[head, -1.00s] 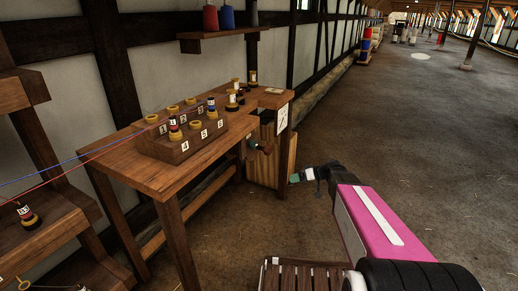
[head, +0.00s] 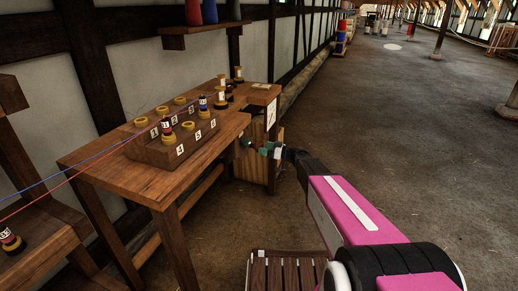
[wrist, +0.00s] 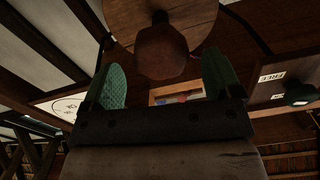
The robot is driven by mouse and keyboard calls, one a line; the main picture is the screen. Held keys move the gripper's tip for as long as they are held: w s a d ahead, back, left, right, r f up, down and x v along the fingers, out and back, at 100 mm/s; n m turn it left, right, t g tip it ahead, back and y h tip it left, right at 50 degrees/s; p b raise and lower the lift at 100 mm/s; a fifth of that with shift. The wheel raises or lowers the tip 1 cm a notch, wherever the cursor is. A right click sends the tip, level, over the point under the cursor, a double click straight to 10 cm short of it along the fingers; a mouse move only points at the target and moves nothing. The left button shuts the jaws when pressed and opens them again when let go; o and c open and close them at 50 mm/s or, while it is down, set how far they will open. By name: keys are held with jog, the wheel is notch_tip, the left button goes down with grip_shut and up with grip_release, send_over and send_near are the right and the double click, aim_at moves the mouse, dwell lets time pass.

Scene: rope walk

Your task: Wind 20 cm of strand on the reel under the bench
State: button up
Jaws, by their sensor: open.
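The wooden bench (head: 110,172) stands against the left wall. In the wrist view, a round wooden disc (wrist: 205,20), apparently the reel's face, carries a dark brown knob (wrist: 160,55). My gripper (head: 255,146) is at the bench's far end, below its top, in the head view. It is open, with green pads either side of the knob in the wrist view (wrist: 163,62); I see gaps on both sides and no clear contact. A blue strand (head: 80,160) and a red strand (head: 80,174) run to the bench top from the left. The rest of the reel is hidden.
A numbered block (head: 163,154) with several small spools stands on the bench. More spools (head: 221,95) stand behind it. A slatted stool (head: 285,272) is near my base. A label reading FREE (wrist: 272,77) shows in the wrist view. The floor to the right is clear.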

jog(key=shift+x, duration=1.85)
jog(key=c, duration=0.9)
